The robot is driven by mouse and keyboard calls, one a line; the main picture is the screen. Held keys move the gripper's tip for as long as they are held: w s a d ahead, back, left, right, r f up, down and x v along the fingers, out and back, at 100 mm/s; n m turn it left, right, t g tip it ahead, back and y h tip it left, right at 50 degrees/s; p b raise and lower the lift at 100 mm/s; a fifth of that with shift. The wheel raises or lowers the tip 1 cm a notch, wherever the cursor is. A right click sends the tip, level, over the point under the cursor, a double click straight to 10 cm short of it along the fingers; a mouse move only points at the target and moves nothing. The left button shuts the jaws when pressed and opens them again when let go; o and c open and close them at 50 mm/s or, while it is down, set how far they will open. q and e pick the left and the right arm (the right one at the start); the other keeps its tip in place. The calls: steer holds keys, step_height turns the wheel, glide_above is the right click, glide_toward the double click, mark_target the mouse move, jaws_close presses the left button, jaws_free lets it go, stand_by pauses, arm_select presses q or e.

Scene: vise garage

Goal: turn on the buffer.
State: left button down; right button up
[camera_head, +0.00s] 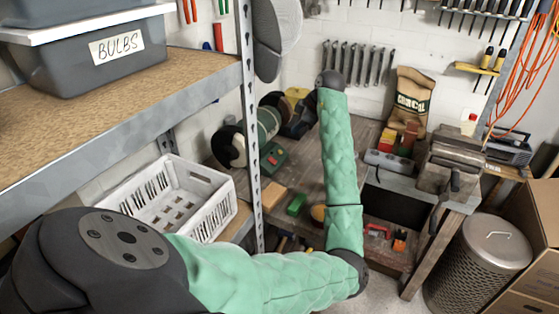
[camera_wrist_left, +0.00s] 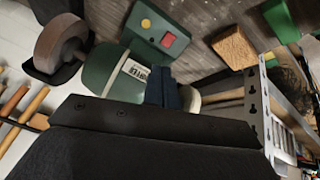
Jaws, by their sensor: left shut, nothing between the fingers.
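The buffer (camera_head: 266,122) stands on the wooden workbench behind the shelf post, with a dark green motor body and a pale wheel (camera_head: 232,146) at its near end. In the left wrist view its green body (camera_wrist_left: 103,72) shows a partly covered label, with a brown-grey wheel (camera_wrist_left: 60,42) on the left. A green switch box (camera_head: 272,158) lies beside it; in the left wrist view the box (camera_wrist_left: 146,22) carries a yellow button (camera_wrist_left: 146,23) and a red button (camera_wrist_left: 168,39). My left gripper (camera_wrist_left: 165,88) is shut and empty, in front of the buffer body; whether it touches is unclear. My right gripper is not in view.
A metal shelf post (camera_head: 248,110) stands close left of the buffer. A white crate (camera_head: 170,195) and shelf (camera_head: 200,75) fill the left. Wooden (camera_head: 273,194) and green (camera_head: 296,204) blocks lie near the switch box. A vise (camera_head: 450,160) stands right.

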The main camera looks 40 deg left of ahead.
mark_target(275, 162)
arm_select(q)
steer(key=shift+s+d+f+n+h+b, duration=0.2)
steer(key=shift+n+b, duration=2.1)
steer(key=shift+b, duration=1.55)
steer(key=shift+s+f+n+h+b, duration=0.15)
steer(key=shift+s+n+b, duration=0.15)
steer(key=shift+n+b, duration=2.8)
steer(key=shift+s+d+f+n+h+b, duration=0.2)
steer(key=shift+n+b, duration=1.3)
steer(key=shift+b, duration=3.1)
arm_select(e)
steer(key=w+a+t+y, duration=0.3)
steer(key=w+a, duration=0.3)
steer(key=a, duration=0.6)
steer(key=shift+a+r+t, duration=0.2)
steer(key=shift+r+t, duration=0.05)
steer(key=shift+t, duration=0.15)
arm_select(q)
steer(key=shift+a, duration=0.1)
steer(key=x, duration=1.4)
steer(key=shift+a, duration=0.1)
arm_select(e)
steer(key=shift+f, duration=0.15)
